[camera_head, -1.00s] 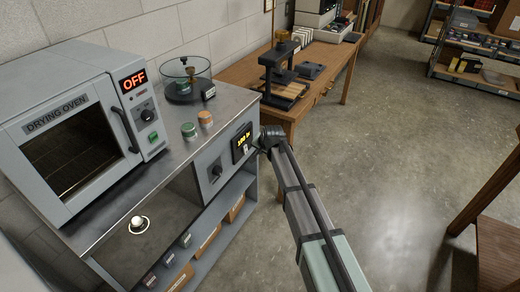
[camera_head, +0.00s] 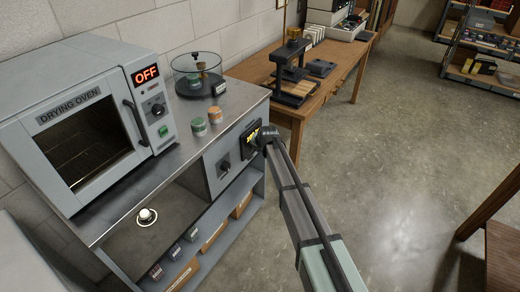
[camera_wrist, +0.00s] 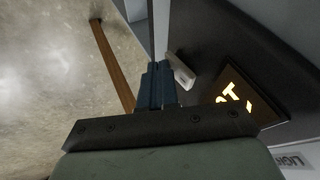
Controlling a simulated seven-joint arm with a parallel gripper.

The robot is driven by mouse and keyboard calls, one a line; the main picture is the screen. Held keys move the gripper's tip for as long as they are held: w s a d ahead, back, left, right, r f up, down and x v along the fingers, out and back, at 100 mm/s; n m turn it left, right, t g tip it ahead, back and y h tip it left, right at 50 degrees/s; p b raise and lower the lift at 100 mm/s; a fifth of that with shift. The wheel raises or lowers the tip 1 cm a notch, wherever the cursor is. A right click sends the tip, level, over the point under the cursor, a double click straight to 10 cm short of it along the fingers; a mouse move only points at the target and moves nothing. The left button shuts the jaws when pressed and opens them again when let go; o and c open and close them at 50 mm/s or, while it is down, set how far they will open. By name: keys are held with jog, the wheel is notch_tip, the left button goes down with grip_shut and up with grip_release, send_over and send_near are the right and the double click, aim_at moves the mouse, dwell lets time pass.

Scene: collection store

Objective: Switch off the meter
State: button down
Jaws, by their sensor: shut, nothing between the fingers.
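The meter (camera_head: 249,142) is a dark panel on the bench front at its right end, with a lit yellow display. In the head view my wrist covers part of it. In the wrist view the dark meter face (camera_wrist: 215,45) fills the upper right, with part of the lit display (camera_wrist: 243,98); its text is not readable. A pale switch lever (camera_wrist: 181,71) stands out from the face. My gripper (camera_wrist: 158,68) has its blue fingers shut and empty, just left of the lever. I cannot tell whether they touch it.
A drying oven (camera_head: 88,115) reading OFF stands on the steel bench. A rotary knob (camera_head: 224,167) sits left of the meter. Two small jars (camera_head: 206,121) and a glass-walled dish (camera_head: 201,76) are on the bench top. A wooden table (camera_head: 338,62) stands behind.

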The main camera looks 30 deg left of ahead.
jog(key=shift+a+f+y, duration=0.1)
jog(key=shift+a+y, duration=0.1)
jog(key=shift+y, duration=0.1)
jog(key=shift+r, duration=0.85)
